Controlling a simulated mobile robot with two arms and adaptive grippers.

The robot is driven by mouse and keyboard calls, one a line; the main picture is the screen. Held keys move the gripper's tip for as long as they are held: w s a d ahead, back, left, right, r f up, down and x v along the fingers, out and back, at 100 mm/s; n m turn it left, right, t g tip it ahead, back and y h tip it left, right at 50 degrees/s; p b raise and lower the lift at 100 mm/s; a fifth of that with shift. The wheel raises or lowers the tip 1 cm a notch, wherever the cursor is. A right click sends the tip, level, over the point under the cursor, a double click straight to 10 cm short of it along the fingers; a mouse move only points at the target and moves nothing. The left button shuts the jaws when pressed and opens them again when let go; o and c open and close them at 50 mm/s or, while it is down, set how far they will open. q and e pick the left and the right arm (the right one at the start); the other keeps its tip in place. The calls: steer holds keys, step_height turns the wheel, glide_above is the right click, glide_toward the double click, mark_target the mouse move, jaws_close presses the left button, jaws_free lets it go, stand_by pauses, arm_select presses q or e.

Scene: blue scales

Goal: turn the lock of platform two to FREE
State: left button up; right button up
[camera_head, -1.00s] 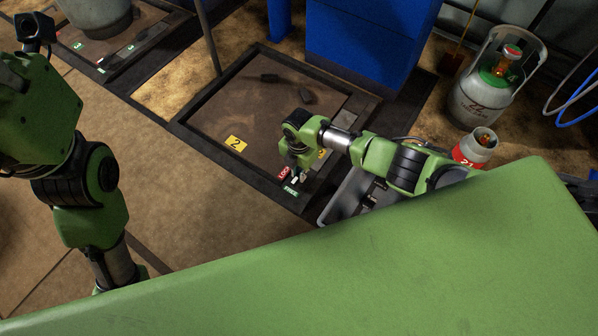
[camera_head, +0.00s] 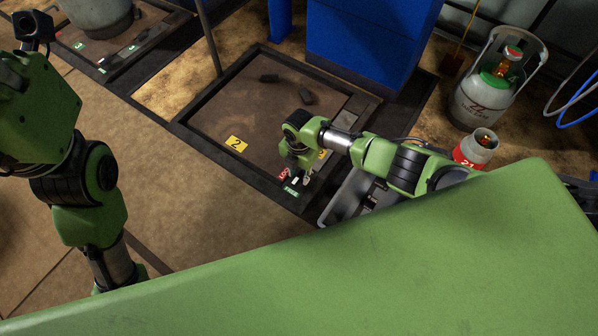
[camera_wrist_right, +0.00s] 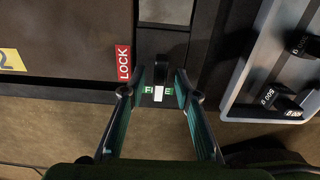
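Platform two (camera_head: 215,122) is a brown plate in a dark frame, with a yellow "2" tag (camera_head: 236,144). At its near corner are a red LOCK label (camera_wrist_right: 123,62) and a green FREE label (camera_wrist_right: 147,90). The lock lever (camera_wrist_right: 162,68) is black with a white end. In the right wrist view its white end covers the middle of the FREE label. My right gripper (camera_wrist_right: 161,80) is open, a finger on each side of the lever, with small gaps visible. In the head view my right gripper (camera_head: 297,174) is over this corner and partly hides the labels.
A grey tray with black weights (camera_wrist_right: 284,102) lies right of the lock. A blue cabinet (camera_head: 372,45) stands behind the platform. Two dark blocks (camera_head: 306,98) lie on the platform. Gas cylinders (camera_head: 484,98) stand at right. Another platform (camera_head: 110,48) is at upper left.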

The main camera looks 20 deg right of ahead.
mark_target(299, 176)
steer(key=shift+r, duration=0.15)
step_height(299, 176, up, 12)
stand_by(0.4)
stand_by(0.4)
